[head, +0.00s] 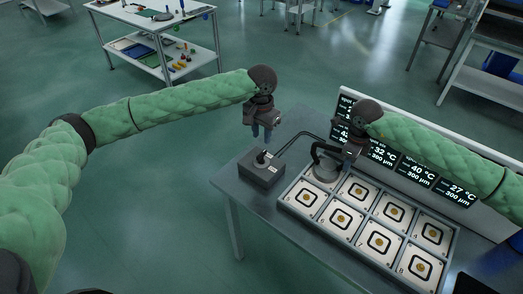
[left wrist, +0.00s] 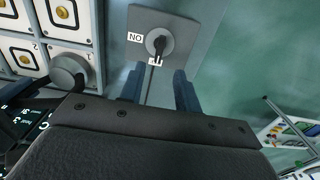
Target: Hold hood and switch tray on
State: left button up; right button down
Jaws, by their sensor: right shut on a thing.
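The tray (head: 308,226) holds several white tiles with gold centres. The grey round hood (head: 325,173) is over a back-left tile. My right gripper (head: 341,158) is shut on the hood's dark arm; the exact contact is partly hidden.
A cable (head: 298,138) runs from the box toward the panel. A display panel (head: 462,190) with temperature readings stands behind the tray. The table (head: 240,208) has bare surface in front of the box. A shelf cart (head: 150,40) stands far behind.

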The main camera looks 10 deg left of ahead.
aim_at(262, 153)
pick_arm(q)
notch_tip(262, 153, down, 8)
dwell(0.4)
grip_shut()
